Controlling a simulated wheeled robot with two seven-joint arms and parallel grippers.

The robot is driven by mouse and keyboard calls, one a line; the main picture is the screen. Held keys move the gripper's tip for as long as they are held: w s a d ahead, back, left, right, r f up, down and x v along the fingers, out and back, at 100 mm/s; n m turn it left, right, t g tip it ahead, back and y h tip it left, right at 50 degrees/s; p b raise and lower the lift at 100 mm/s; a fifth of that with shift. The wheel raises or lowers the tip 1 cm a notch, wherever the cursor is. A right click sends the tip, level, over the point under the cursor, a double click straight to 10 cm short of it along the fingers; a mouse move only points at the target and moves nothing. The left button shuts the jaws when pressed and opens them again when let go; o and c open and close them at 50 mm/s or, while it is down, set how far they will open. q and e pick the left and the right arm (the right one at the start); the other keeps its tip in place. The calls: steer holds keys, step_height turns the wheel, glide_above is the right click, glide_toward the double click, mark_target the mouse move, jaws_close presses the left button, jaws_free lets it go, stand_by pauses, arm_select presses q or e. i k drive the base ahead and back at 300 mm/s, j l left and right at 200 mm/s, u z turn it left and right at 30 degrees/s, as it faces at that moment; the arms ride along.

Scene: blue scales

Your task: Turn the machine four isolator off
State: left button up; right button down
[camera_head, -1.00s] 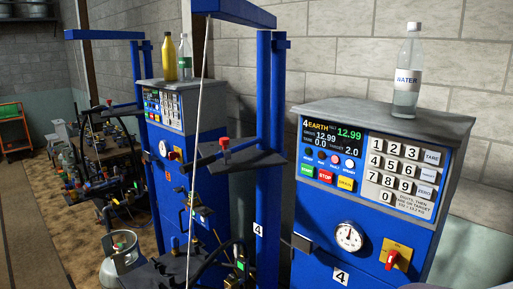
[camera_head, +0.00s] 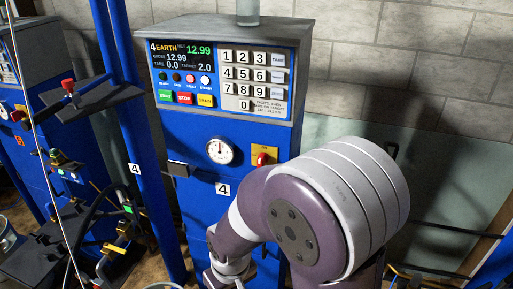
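The machine four cabinet (camera_head: 185,134) is blue, with a "4 EARTH" display (camera_head: 184,61) reading 12.99, and a number 4 label on its front. Its isolator (camera_head: 263,157) is a red rotary handle on a yellow plate, right of the round gauge (camera_head: 220,151). The handle looks close to upright. A purple and silver arm of mine reaches up from the bottom right, in front of the cabinet's lower right part. Its wrist is at the bottom edge, below the isolator. Neither gripper's fingers show.
A keypad (camera_head: 256,78) and coloured buttons sit above the gauge. A blue post (camera_head: 145,150) with a dark shelf (camera_head: 85,103), hoses and valves stands to the left. The wall at right is grey block.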

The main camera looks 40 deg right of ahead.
mark_target(264, 158)
steer(key=z, duration=0.45)
steer(key=k+z, duration=0.15)
steer(key=z, duration=0.3)
steer(key=l+z, duration=0.1)
steer(key=z, duration=0.3)
steer(key=k+l+z, duration=0.1)
steer(key=z, duration=0.8)
steer(key=l, duration=0.1)
